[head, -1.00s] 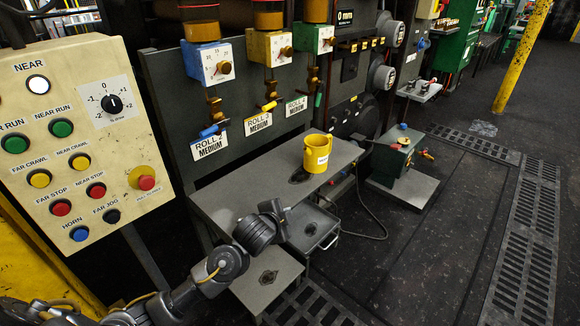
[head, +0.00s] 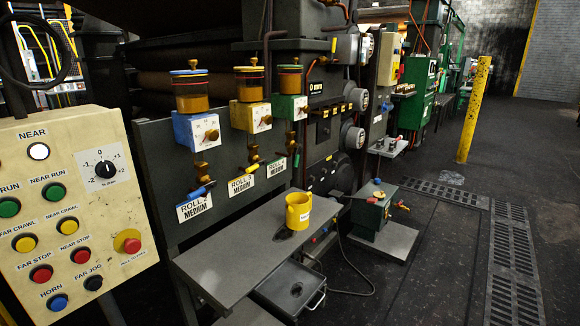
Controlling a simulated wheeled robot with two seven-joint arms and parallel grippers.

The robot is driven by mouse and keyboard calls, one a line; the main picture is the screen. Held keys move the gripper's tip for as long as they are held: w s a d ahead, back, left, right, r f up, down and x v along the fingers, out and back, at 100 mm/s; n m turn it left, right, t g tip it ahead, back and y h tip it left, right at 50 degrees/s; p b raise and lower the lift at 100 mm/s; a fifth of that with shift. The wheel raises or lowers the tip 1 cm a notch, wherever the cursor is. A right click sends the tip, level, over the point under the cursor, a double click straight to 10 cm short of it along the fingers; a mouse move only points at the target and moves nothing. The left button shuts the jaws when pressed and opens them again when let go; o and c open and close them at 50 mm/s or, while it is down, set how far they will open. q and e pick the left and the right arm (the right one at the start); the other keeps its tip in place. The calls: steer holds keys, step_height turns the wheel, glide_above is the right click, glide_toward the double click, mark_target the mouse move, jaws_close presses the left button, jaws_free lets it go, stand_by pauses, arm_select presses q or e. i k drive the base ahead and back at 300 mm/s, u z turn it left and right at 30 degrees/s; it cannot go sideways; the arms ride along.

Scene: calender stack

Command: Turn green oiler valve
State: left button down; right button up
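Three oilers hang on the dark machine panel, with blue, yellow and green boxes. The green oiler (head: 290,106) is the rightmost, with an amber reservoir on top and a brass knob on its face. Below it hangs a brass valve with a green handle (head: 296,159), pointing roughly downward. The yellow oiler (head: 250,117) has a yellow-handled valve (head: 253,167). The blue oiler (head: 197,130) has a blue-handled valve (head: 199,191). Neither of my grippers shows in the head view now.
A grey table (head: 245,250) stands below the oilers, with a yellow cup (head: 298,211) on it. A grey tray (head: 291,289) is underneath. A cream control panel (head: 72,205) stands at left. A green pedestal (head: 372,218) stands right of the table. The floor at right is open.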

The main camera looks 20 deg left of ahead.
mark_target(300, 146)
steer(key=u, duration=0.05)
steer(key=k, duration=0.3)
steer(key=z, duration=0.6)
steer(key=i, duration=1.5)
steer(key=u, duration=0.8)
